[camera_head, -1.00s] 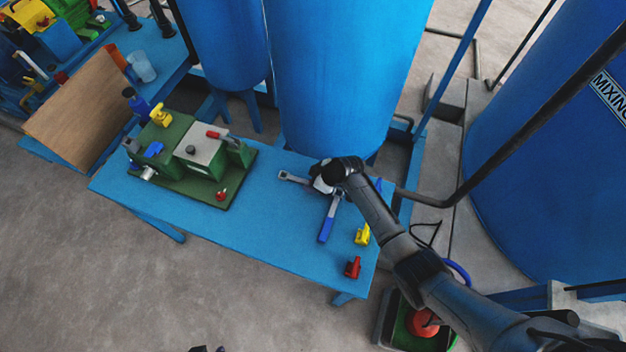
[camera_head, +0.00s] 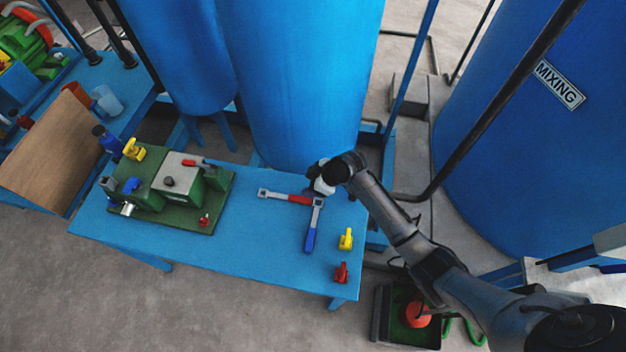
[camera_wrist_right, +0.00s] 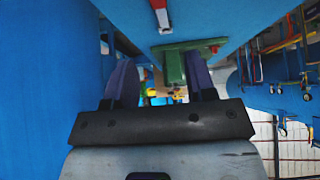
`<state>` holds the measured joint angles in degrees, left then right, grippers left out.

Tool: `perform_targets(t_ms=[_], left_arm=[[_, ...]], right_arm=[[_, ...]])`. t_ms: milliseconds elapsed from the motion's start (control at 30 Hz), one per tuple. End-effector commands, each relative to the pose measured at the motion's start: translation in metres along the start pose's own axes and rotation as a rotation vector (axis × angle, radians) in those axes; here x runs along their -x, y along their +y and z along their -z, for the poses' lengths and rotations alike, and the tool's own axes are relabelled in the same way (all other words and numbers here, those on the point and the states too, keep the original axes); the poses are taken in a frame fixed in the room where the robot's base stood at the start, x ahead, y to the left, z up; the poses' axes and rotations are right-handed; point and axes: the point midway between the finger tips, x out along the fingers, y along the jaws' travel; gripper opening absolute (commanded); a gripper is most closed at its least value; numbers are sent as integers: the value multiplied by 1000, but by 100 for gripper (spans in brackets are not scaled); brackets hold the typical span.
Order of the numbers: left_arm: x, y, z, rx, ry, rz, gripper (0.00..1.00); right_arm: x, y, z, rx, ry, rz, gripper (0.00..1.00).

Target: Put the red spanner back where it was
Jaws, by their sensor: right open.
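The red spanner (camera_head: 298,199) lies on the blue table (camera_head: 255,255), its grey head to the left and its red handle pointing right. A blue spanner (camera_head: 310,238) lies beside it, its grey end close to the red handle's right end. My right gripper (camera_head: 319,186) is just right of the red handle, at the back of the table; its fingertips are hard to make out there. In the right wrist view my right gripper (camera_wrist_right: 161,82) has its two fingers apart with nothing held. The red spanner shows ahead at the top (camera_wrist_right: 161,16). My left gripper is out of view.
A green machine on a plate (camera_head: 170,190) stands on the table's left part. Yellow (camera_head: 345,239) and red (camera_head: 341,272) small parts stand at the right end. Blue tanks (camera_head: 290,80) rise behind. The table's front middle is clear.

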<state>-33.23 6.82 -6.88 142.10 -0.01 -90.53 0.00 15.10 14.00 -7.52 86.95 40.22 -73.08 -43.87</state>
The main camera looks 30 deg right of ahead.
Motion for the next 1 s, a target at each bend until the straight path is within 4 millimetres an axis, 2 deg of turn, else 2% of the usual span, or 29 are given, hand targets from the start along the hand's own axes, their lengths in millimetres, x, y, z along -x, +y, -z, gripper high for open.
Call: perform_targets(t_ms=[100,367,467,567,667,800,1000], left_arm=[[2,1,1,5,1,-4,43],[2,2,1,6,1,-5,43],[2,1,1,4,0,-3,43],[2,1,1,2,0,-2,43],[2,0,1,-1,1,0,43],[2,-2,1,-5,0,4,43],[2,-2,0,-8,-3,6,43]], right_arm=[[8,0,0,0,0,0,50],[12,-1,0,-1,-1,1,50],[10,-11,-8,-11,-16,1,50],[11,-40,-26,-46,-57,-6,50],[18,-83,-53,-111,-118,-29,50],[45,-143,-90,-235,-200,-95,50],[95,-203,-125,-409,-276,-206,50]])
